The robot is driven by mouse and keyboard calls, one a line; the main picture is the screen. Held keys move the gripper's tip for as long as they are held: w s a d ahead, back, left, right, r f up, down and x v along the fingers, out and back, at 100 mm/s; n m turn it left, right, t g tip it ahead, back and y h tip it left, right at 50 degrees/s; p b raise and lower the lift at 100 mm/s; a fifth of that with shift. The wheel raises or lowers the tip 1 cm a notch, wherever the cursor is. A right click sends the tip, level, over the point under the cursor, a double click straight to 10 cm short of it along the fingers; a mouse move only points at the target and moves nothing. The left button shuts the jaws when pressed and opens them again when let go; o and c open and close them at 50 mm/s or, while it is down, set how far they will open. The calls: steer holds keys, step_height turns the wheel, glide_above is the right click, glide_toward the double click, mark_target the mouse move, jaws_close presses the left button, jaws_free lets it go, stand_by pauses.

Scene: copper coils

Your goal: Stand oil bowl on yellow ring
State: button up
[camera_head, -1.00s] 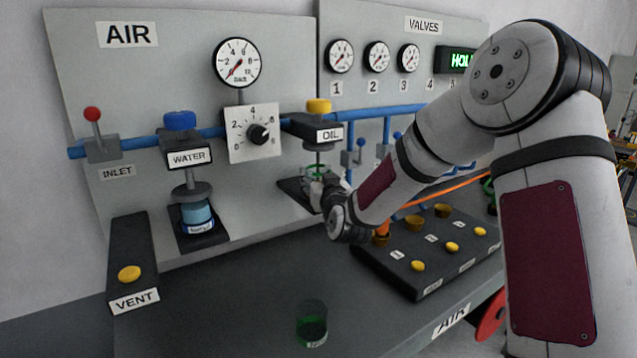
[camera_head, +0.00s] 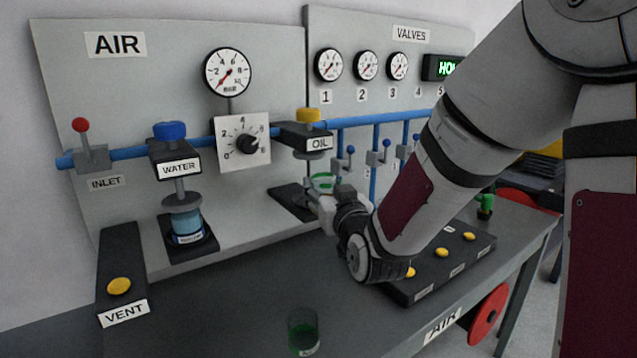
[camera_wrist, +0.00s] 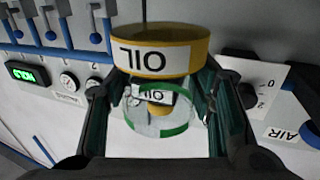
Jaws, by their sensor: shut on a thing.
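My gripper (camera_wrist: 160,85) is shut on the oil bowl (camera_wrist: 160,118). The bowl has a clear wall with a green edge. A wide yellow band (camera_wrist: 190,48) with an upside-down OIL label shows between the fingers and looks like its base. In the head view, the bowl's green rim (camera_head: 322,182) shows beside and below the OIL unit (camera_head: 300,137) with its yellow knob (camera_head: 309,115). My wrist hides the bowl's lower part. I cannot make out a separate yellow ring on any surface.
The WATER unit (camera_head: 175,165) and VENT block (camera_head: 121,265) are at left. A black block with yellow buttons (camera_head: 443,265) lies right, partly behind my arm. The middle bench (camera_head: 240,285) is clear.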

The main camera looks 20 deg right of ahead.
steer(key=shift+s+r+p, duration=0.1)
steer(key=shift+s+p, duration=0.25)
steer(key=shift+s, duration=0.45)
steer(key=shift+w+f+p, duration=0.2)
steer(key=shift+w+p, duration=0.25)
steer(key=shift+p, duration=0.45)
steer(key=shift+w+f+p, duration=0.6)
steer(key=shift+w+p, duration=0.05)
steer(key=shift+p, duration=0.5)
steer(key=shift+w+f+p, duration=0.35)
steer(key=shift+f+p, duration=0.4)
steer(key=shift+p, duration=0.05)
steer(key=shift+w+a+f+p, duration=0.15)
steer(key=shift+f+p, duration=0.35)
steer(key=shift+f, duration=0.3)
steer(key=s+f, duration=0.3)
steer(key=f, duration=0.4)
steer(key=s+f, duration=0.4)
steer(key=f, duration=0.2)
steer(key=shift+f, duration=0.4)
